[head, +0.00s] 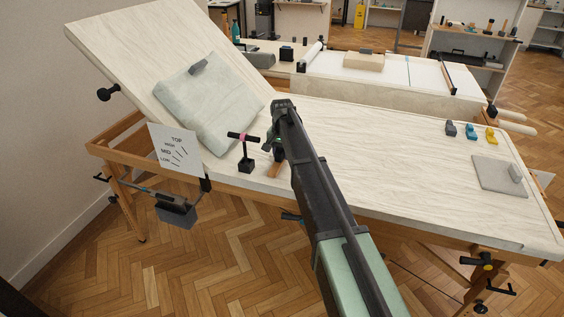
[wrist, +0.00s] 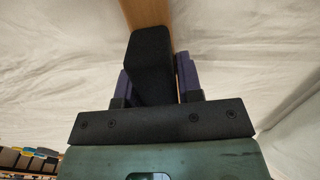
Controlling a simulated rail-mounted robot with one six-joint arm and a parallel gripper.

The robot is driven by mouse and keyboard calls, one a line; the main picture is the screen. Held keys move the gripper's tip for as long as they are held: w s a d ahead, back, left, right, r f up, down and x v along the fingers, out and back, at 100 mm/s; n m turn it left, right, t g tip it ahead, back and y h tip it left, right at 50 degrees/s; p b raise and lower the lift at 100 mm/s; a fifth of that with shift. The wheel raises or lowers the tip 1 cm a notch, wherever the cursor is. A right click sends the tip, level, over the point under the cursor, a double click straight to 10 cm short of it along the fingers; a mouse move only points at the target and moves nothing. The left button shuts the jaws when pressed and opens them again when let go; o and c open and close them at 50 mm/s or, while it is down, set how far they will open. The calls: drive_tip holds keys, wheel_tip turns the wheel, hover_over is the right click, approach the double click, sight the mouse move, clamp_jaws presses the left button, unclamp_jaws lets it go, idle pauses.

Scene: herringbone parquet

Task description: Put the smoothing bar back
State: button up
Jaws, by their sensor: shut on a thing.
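My gripper (head: 283,106) is at the far end of my arm, over the table's near middle beside a pale cushion. In the wrist view, my gripper (wrist: 156,78) has its purple-padded fingers closed on both sides of a black block (wrist: 150,62), apparently the grip of the smoothing bar. A wooden strip (wrist: 147,12) runs behind the block; I cannot tell whether the two are joined. A brown wooden piece (head: 276,171) shows beside my arm in the head view. My arm hides most of what I hold there.
The pale cushion (head: 215,100) lies on the raised tabletop (head: 115,35) at left. A black T-handled stand (head: 245,155) is left of my arm. A level card (head: 176,150) hangs at the edge. A grey board (head: 492,173) and small coloured blocks lie at right. The table's centre right is clear.

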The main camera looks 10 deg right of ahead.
drive_tip(key=shift+f+b, duration=0.35)
drive_tip(key=o, duration=1.4)
drive_tip(key=shift+r, duration=0.1)
wheel_tip(320, 180, up, 10)
drive_tip(key=p, duration=1)
wheel_tip(320, 180, up, 11)
drive_tip(key=p, duration=1.1)
